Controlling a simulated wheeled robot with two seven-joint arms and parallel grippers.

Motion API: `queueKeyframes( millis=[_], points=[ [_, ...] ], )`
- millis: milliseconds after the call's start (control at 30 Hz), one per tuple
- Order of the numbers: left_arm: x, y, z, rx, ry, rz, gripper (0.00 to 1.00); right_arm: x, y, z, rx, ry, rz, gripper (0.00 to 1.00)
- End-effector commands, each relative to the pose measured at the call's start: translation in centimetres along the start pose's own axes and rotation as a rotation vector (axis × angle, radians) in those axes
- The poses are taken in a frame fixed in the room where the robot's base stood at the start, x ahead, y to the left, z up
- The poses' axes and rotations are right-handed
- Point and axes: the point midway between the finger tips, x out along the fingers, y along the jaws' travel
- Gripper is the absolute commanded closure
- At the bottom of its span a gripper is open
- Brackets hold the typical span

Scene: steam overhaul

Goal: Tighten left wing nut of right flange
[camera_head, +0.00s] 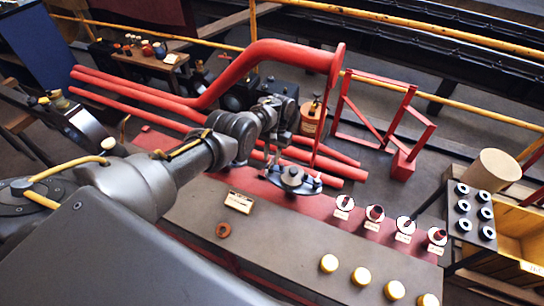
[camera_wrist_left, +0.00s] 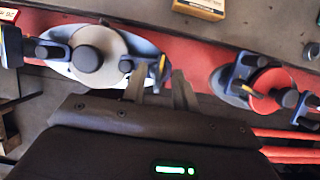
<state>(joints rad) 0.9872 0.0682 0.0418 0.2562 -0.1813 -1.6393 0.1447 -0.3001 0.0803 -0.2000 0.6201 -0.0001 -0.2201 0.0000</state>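The right flange (camera_head: 293,180) is a silver plate with a dark round knob in its middle. In the left wrist view, the flange (camera_wrist_left: 102,50) has a dark blue fitting on each side. The left wing nut (camera_wrist_left: 157,67) appears as a yellowish piece at the fitting nearest my fingers. My left gripper (camera_wrist_left: 160,78) has its two fingers apart, tips on either side of that piece; contact cannot be told. In the head view, my left gripper (camera_head: 272,155) is just behind the flange's left side. My right gripper is not in view.
Another flange (camera_wrist_left: 268,88) with a red centre is on the right in the wrist view. Red pipes (camera_head: 140,95) run behind the bench (camera_head: 280,245). A small box (camera_head: 239,202), a brown ring (camera_head: 223,230) and several yellow-capped pieces (camera_head: 361,276) stand on the bench.

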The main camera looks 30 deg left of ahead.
Motion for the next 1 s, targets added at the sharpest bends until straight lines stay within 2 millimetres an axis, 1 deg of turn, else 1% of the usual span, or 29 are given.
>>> queueKeyframes(
  millis=[133, 300, 400, 500, 600, 700, 1000],
  points=[
    [-2.7, 0.0, 0.0, 0.0, 0.005, 0.0, 0.71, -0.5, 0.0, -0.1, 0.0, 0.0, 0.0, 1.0],
    [-6.0, 0.0, -0.1, 0.0, 0.006, 0.001, 0.71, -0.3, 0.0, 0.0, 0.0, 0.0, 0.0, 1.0],
    [-7.8, 0.0, -0.1, 0.0, 0.005, 0.001, 0.71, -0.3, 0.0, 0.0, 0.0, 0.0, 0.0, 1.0],
    [-9.0, 0.0, -0.1, 0.0, 0.005, 0.001, 0.71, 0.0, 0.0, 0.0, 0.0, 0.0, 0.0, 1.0],
    [-9.8, 0.0, -0.1, 0.0, 0.002, 0.0, 0.71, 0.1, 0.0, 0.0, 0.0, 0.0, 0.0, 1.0],
    [-10.3, 0.0, -0.1, 0.0, 0.002, 0.0, 0.71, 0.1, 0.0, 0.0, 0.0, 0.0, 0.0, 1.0],
    [-10.4, 0.0, 0.0, 0.0, 0.002, 0.0, 0.71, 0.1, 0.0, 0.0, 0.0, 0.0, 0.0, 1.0]
  ],
)
